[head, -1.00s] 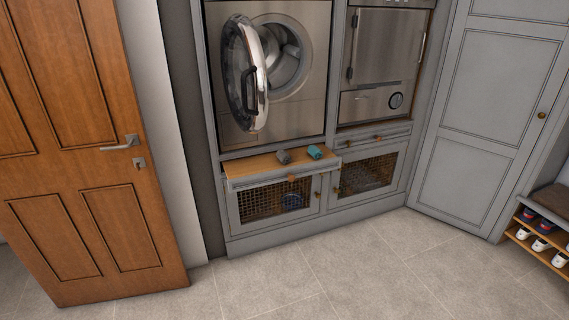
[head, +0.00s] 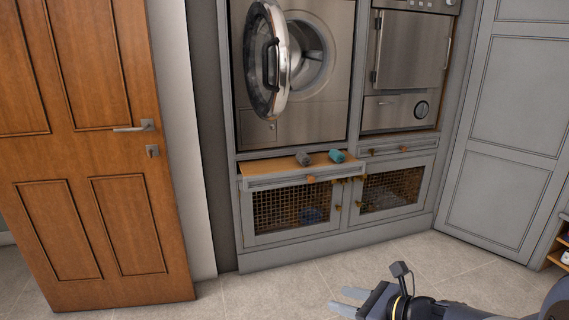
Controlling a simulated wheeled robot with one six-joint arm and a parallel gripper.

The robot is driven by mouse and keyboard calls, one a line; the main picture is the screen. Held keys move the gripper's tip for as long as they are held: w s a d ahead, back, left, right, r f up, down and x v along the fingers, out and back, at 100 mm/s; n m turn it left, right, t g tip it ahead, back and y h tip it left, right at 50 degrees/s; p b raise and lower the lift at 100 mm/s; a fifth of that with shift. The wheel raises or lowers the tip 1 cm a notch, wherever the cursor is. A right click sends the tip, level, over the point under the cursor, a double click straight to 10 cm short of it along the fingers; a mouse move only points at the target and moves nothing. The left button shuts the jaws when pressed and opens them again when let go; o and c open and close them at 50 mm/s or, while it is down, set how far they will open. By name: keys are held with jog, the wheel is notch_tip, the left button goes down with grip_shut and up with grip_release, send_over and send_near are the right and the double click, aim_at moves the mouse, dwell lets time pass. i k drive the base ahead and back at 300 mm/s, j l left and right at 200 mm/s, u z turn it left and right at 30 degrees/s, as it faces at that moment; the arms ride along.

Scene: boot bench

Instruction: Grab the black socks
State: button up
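A dark grey-black rolled bundle (head: 303,159), which looks like the black socks, lies on a pulled-out wooden shelf (head: 268,168) below the washing machine. A teal rolled bundle (head: 337,155) lies just to its right on the same shelf, with a small gap between them. My gripper (head: 346,301) is low at the bottom right, in front of the cabinet and well short of the shelf. Its two pale fingers are apart, pointing left, with nothing seen between them.
The washing machine's round door (head: 266,60) hangs open above the shelf. Mesh cabinet doors (head: 290,208) are below it, with a blue item (head: 311,215) dimly visible behind the mesh. A wooden door (head: 90,150) stands at the left. The tiled floor (head: 260,292) in front is clear.

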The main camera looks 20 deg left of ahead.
aim_at(301, 156)
jog(key=i+l+u, duration=0.1)
jog(key=i+u, duration=0.3)
jog(key=i+l+u, duration=0.2)
jog(key=u, duration=0.2)
jog(key=i+l+u, duration=0.5)
jog(key=l+u, duration=0.15)
jog(key=u, duration=0.15)
jog(key=i+l, duration=0.25)
jog(key=l, duration=0.15)
jog(key=i+l+u, duration=0.1)
jog(key=i+l, duration=0.15)
jog(key=l, duration=0.2)
jog(key=i+l, duration=0.2)
jog(key=l, duration=0.2)
jog(key=i+l, duration=0.25)
jog(key=l, duration=0.2)
jog(key=i+l+u, duration=0.1)
jog(key=l, duration=0.35)
jog(key=i+l, duration=0.35)
jog(key=i+l+u, duration=0.1)
jog(key=l, duration=0.45)
jog(key=i+l, duration=0.3)
jog(key=l, duration=0.15)
